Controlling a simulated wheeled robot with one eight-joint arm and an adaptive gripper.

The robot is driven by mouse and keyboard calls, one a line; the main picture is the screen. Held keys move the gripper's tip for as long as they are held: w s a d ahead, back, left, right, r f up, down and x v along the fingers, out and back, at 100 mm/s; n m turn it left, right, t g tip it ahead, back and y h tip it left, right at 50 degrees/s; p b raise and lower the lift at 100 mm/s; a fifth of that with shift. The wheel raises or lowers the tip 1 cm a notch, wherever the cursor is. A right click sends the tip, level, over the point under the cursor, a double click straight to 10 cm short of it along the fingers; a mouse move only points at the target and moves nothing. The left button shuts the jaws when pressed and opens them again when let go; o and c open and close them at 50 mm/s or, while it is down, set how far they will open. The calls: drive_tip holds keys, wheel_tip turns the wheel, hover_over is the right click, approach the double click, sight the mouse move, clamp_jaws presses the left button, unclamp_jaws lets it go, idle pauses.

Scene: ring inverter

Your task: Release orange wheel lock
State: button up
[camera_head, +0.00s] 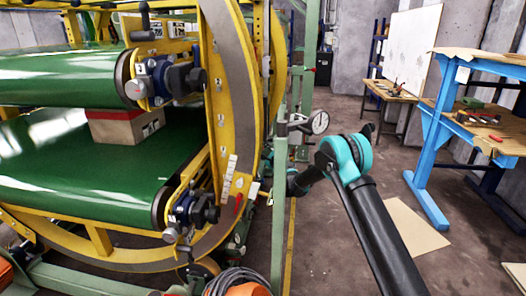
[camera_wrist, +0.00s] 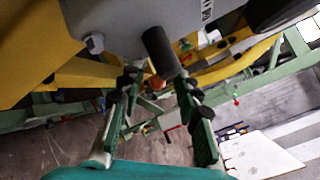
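In the wrist view my gripper (camera_wrist: 158,82) is open, with a dark finger on each side. A dark cylindrical handle (camera_wrist: 160,50) hangs from a grey housing (camera_wrist: 130,15) and points down between the fingertips. A small orange piece (camera_wrist: 156,82) shows just below it; I cannot tell whether it is part of the wheel lock. I see no clear contact between fingers and handle. In the head view my gripper is hidden behind the green post and the yellow ring. A red-orange lever (camera_head: 239,204) shows on the ring's lower right.
The yellow ring frame (camera_head: 238,75) holds two green conveyor belts (camera_head: 60,80) with a cardboard box (camera_head: 125,126) between them. A blue workbench (camera_head: 425,165) stands at right; floor between is mostly clear.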

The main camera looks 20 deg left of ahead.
clamp_jaws()
drive_tip(key=shift+w+r+n+t+y, duration=0.1)
drive_tip(key=shift+r+n+t+y, duration=0.05)
drive_tip(key=shift+n+t+y, duration=0.35)
idle(0.4)
unclamp_jaws()
drive_tip(key=v, duration=1.2)
idle(0.4)
